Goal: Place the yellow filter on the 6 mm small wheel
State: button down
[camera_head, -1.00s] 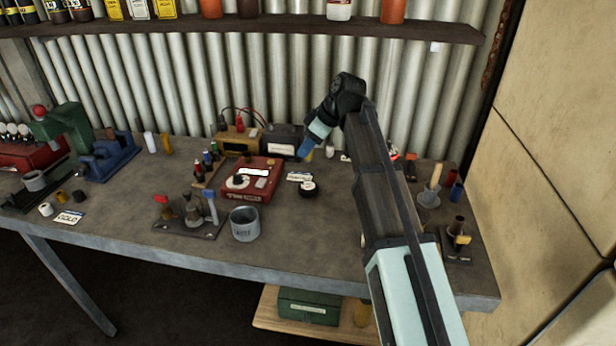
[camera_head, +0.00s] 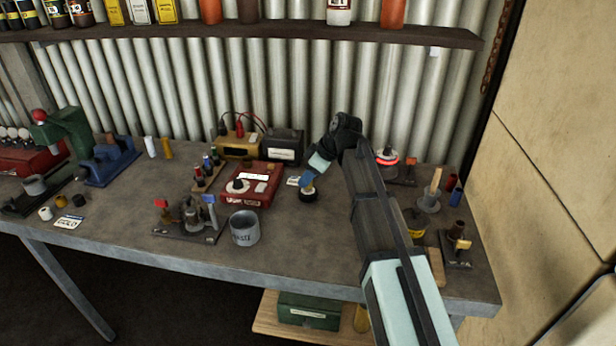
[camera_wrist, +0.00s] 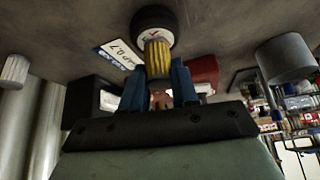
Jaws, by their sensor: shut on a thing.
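My gripper (camera_wrist: 158,77) is shut on the yellow filter (camera_wrist: 158,58), a ribbed cylinder held between blue fingers in the wrist view. Just past the filter's far end is a small black wheel (camera_wrist: 155,20) with a white face. The filter overlaps the edge of that white face; I cannot tell whether they touch. In the head view my gripper (camera_head: 306,186) points down right above the black wheel (camera_head: 309,196), which lies on the bench. The fingers hide the filter there. The wheel's size marking is not readable.
A gap card (camera_wrist: 121,57) lies beside the wheel. The red box (camera_head: 250,188) stands left of it and a grey waste can (camera_head: 244,228) front left. A glowing red ring (camera_head: 387,160) is at back right. Bench in front of the wheel is clear.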

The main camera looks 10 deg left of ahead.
jog(key=shift+f, duration=0.2)
jog(key=c, duration=0.9)
grip_release()
jog(key=shift+o, duration=0.2)
jog(key=v, duration=1.2)
jog(key=shift+r, duration=0.2)
